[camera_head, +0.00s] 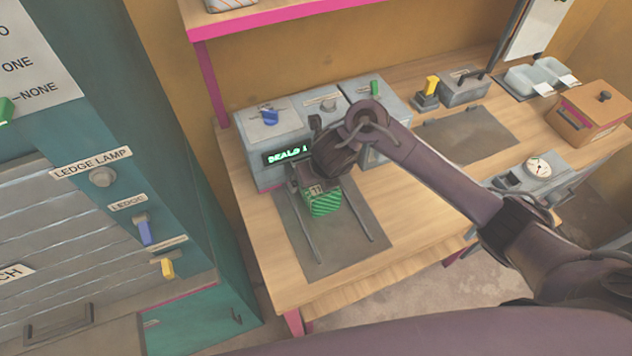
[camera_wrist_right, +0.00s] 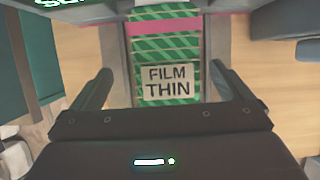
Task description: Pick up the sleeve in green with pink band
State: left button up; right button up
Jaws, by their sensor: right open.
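The green striped sleeve with a pink band (camera_wrist_right: 165,50) lies below my right gripper (camera_wrist_right: 162,70) in the right wrist view. A pale label on it reads "FILM THIN". In the head view the sleeve (camera_head: 326,204) shows partly, on a grey mat (camera_head: 295,235) between two thin rails, and the gripper (camera_head: 308,182) hides the rest. My right gripper is open, with one finger towards each side of the sleeve and a gap on both sides. Nothing is held. My left gripper is not in view.
A grey machine with a lit display (camera_head: 288,155) stands just behind the mat. A second mat (camera_head: 470,140), a gauge device (camera_head: 536,168) and a brown lidded box (camera_head: 592,112) are to the right. A teal cabinet (camera_head: 150,130) stands at the left. A pink-edged shelf (camera_head: 270,18) hangs above.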

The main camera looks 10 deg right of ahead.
jog(key=shift+w+f, duration=0.15)
jog(key=shift+f, duration=0.25)
jog(key=shift+w+d+f, duration=0.2)
jog(key=shift+w+f, duration=0.6)
jog(key=shift+f, duration=0.25)
jog(key=shift+x, duration=1.15)
jog(key=shift+w, duration=0.1)
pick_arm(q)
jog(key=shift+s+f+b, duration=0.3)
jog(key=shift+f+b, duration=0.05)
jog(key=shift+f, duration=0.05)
pick_arm(e)
jog(key=shift+f, duration=0.2)
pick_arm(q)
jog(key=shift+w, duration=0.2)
pick_arm(e)
jog(key=shift+c, duration=0.2)
jog(key=c, duration=1.2)
